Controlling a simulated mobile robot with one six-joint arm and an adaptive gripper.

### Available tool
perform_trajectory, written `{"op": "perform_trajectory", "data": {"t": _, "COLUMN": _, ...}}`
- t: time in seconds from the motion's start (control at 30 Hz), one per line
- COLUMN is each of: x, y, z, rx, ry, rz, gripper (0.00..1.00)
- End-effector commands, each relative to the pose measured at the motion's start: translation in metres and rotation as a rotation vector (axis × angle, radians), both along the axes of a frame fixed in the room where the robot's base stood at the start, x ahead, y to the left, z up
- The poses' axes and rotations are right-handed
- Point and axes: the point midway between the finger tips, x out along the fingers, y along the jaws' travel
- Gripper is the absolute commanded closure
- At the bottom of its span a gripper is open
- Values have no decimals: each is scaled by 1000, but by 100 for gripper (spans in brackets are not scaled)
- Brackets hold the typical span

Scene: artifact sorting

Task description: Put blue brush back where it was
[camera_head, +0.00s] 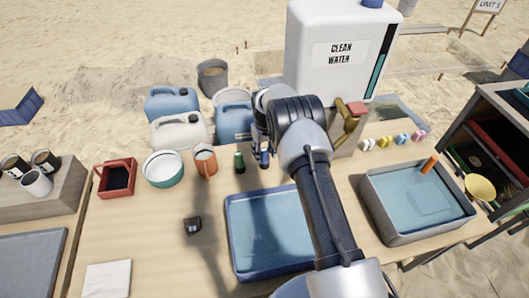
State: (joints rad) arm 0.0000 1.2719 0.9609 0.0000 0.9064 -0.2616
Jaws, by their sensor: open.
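A small blue upright item (264,158), which looks like the blue brush, stands at the back of the wooden table, just right of a small green item (239,162). My gripper (262,146) points down right at the blue item and is open. The fingers are small and dark here, so I cannot tell whether they touch it or are around it. My arm covers part of the table to the right of it.
A blue tray of water (232,235) lies in front, partly behind my arm. A grey basin (388,228) and clean-water tank (335,85) are right. The left-middle table is mostly clear.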

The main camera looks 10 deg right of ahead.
Motion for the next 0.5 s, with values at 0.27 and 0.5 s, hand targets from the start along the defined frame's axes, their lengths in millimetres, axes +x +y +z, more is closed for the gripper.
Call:
{"op": "perform_trajectory", "data": {"t": 0.27, "x": 1, "y": 0, "z": 28, "rx": 0, "ry": -2, "rz": 0, "gripper": 57}}
{"op": "perform_trajectory", "data": {"t": 0.5, "x": 1, "y": 0, "z": 82, "rx": 0, "ry": -3, "rz": 0, "gripper": 57}}
